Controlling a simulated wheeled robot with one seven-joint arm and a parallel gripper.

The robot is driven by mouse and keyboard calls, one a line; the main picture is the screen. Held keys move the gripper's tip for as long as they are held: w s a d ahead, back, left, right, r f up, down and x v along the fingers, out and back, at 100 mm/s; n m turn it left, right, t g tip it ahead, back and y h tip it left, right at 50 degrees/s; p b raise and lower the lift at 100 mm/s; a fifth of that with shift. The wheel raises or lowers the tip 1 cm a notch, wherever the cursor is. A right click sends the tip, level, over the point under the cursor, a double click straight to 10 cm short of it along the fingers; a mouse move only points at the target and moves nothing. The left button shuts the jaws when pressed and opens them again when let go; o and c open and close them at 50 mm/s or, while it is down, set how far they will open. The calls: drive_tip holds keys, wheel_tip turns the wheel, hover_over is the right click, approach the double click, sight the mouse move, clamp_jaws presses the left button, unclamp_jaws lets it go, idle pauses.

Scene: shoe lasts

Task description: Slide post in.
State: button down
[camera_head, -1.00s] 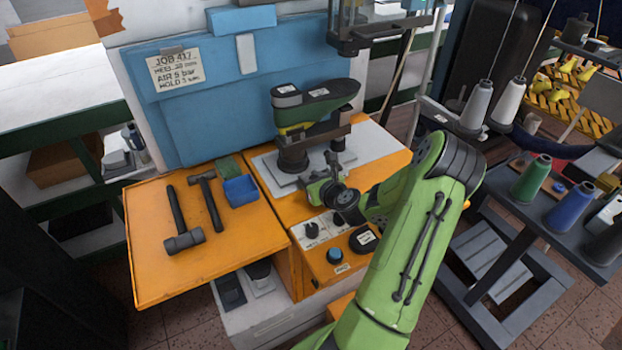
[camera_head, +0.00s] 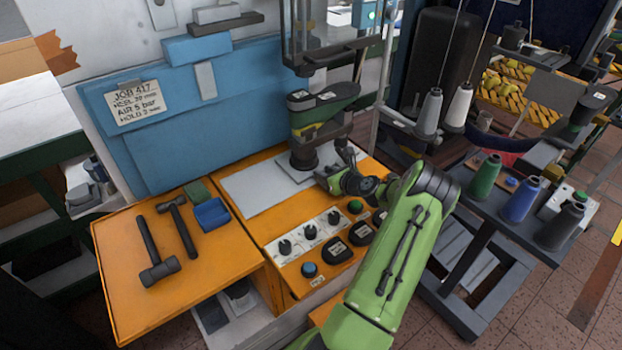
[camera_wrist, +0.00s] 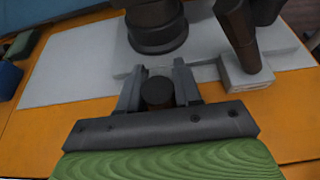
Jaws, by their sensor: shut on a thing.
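A dark round post (camera_head: 303,155) stands upright on a thin pale grey plate and carries a green-and-black shoe last (camera_head: 324,105). In the wrist view, the foot of the post (camera_wrist: 157,38) is just beyond my fingertips, and its upper part is out of frame. My gripper (camera_wrist: 158,72) is shut on a short dark round knob (camera_wrist: 157,93) at the plate's near edge. In the head view, my gripper (camera_head: 326,176) is low in front of the post, partly hidden by its own wrist. How the knob joins the plate is hidden.
A dark press frame (camera_head: 335,58) hangs above and behind the last. A bare pale surface (camera_head: 250,190) lies left of the post. A dark slanted leg with a pale block (camera_wrist: 245,75) stands close right.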

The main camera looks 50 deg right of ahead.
drive_tip(key=shift+s+d, duration=0.25)
drive_tip(key=shift+d, duration=0.6)
drive_tip(key=shift+d+r, duration=0.1)
drive_tip(key=shift+s, duration=0.1)
drive_tip(key=c, duration=0.9)
unclamp_jaws()
drive_tip(key=shift+d, duration=0.2)
drive_tip(key=shift+o, duration=0.2)
drive_tip(key=shift+a, duration=0.1)
drive_tip(key=shift+s, duration=0.1)
drive_tip(key=p+v, duration=0.2)
drive_tip(key=v, duration=1.3)
drive_tip(key=shift+s+a+r, duration=0.1)
drive_tip(key=shift+s, duration=0.15)
